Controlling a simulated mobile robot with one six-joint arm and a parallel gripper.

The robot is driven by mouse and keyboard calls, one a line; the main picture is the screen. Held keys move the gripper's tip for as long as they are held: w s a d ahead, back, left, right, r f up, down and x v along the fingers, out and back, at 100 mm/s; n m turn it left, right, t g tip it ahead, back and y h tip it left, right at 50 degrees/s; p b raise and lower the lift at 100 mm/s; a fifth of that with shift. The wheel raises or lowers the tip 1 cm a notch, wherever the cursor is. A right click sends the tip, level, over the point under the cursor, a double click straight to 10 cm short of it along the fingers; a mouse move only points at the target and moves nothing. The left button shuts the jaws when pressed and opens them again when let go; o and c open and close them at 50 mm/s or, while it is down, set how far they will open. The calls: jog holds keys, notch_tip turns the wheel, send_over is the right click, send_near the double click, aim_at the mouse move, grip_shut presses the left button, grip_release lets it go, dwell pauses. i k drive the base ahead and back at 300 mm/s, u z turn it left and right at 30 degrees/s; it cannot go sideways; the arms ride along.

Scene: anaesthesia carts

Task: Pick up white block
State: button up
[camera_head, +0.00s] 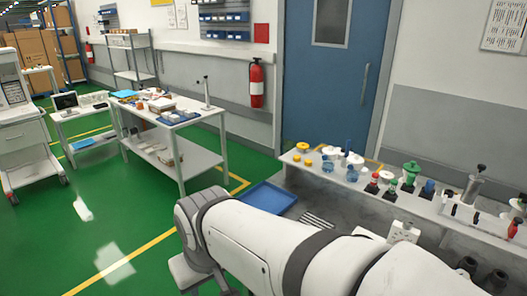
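I cannot surely pick out a white block in the head view. A small white box-like item with a dark round mark (404,232) shows just behind my arm at the lower right, partly hidden by it. White rounded items (354,161) stand on the right-hand bench. My white and grey arm reaches from the lower right corner to the bottom middle and bends downward there. My gripper is not in view, so its state and anything in it are hidden.
The right bench (450,209) carries several jars, valves and fittings. A blue tray (266,198) lies below its left end. A white table (203,159) with tools stands left of centre, a cart (22,146) at far left. Green floor (130,215) is open between them.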

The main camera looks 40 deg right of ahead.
aim_at(340, 154)
jog(key=z, duration=0.05)
jog(key=i, duration=4.05)
jog(key=z, duration=2.45)
jog(key=i, duration=2.6)
